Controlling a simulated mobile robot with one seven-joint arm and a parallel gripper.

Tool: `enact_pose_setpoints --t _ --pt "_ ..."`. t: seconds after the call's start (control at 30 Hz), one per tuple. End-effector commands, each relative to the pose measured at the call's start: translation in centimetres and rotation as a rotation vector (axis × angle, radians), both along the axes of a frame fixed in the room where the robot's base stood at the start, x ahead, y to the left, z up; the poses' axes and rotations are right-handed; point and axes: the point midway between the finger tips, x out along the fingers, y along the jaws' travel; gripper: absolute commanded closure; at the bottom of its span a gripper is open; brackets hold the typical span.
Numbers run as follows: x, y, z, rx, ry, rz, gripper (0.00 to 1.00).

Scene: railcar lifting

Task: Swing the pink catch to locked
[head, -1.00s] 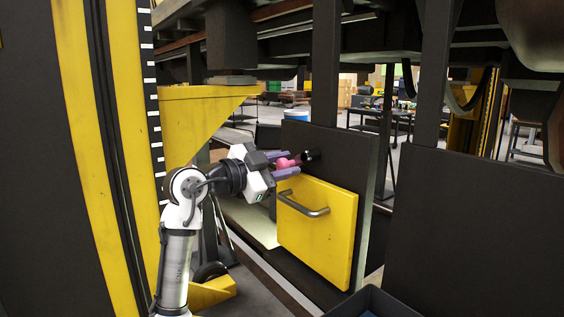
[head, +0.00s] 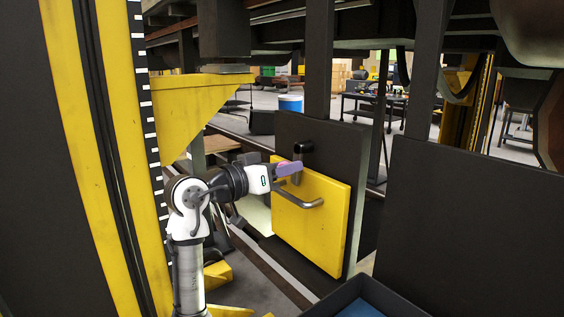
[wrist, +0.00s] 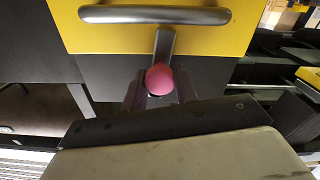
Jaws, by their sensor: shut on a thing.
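The catch's round pink knob (wrist: 159,80) sits between the two fingers of my gripper (wrist: 160,90) in the wrist view. My gripper is shut on it. In the head view my gripper (head: 290,168) is at the top edge of the yellow panel (head: 325,225), and its purple fingers mostly hide the knob. The catch's dark pivot (head: 303,147) is on the dark plate just above the panel. Its grey arm (wrist: 165,46) reaches from the knob to the yellow panel in the wrist view. In the head view the arm hangs down from the pivot, partly hidden.
A curved metal handle (head: 302,199) stands out from the yellow panel close below my gripper. The dark plate (head: 345,150) is behind the panel. A dark bin (head: 350,290) is at the front, and a yellow column (head: 110,130) stands to the left of my arm.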

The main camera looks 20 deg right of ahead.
Motion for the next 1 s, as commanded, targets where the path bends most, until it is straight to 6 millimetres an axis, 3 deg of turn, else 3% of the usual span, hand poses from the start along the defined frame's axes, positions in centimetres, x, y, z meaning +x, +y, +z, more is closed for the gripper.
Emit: enact_pose_setpoints --t 0.3,0.87,0.9,1.0 --pt "-0.15 0.20 0.45 -0.060 0.118 0.013 1.00" --pt "-0.21 0.20 0.34 -0.073 0.147 0.014 1.00" --pt "-0.20 0.21 0.34 -0.072 0.148 0.014 0.68" --pt "-0.24 0.18 0.30 -0.071 0.147 0.012 0.55"
